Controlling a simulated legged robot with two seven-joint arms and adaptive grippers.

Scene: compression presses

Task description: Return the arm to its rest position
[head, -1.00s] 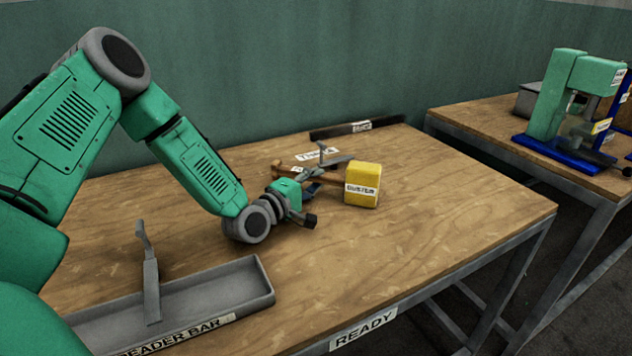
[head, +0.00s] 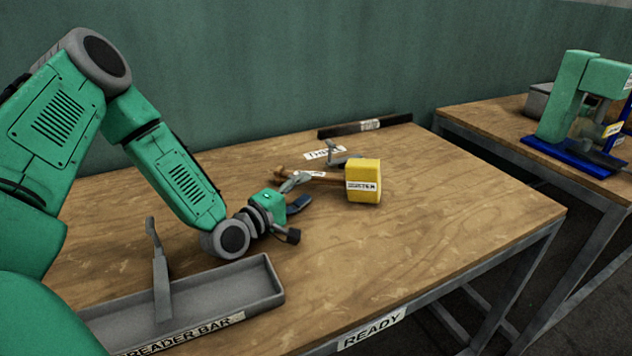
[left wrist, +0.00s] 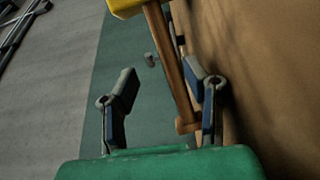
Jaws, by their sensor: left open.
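My left gripper (head: 299,192) is open, low over the wooden table, beside the handle end of a mallet. It holds nothing that I can see. The mallet has a yellow block head (head: 365,181) with a label and a brown wooden handle (head: 322,177) pointing left toward the gripper. In the left wrist view, the open fingers (left wrist: 160,80) appear on either side of the lower handle (left wrist: 172,70), with the yellow head (left wrist: 128,7) at the top edge. Whether a finger touches the handle cannot be told. My right gripper is out of view.
A grey tray (head: 262,294) labelled as a spreader bar, with an upright grey piece (head: 161,275), lies below my left forearm. A dark bar (head: 345,130) lies at the table's back edge. A green press (head: 565,100) stands on another table at right. The table's right part is clear.

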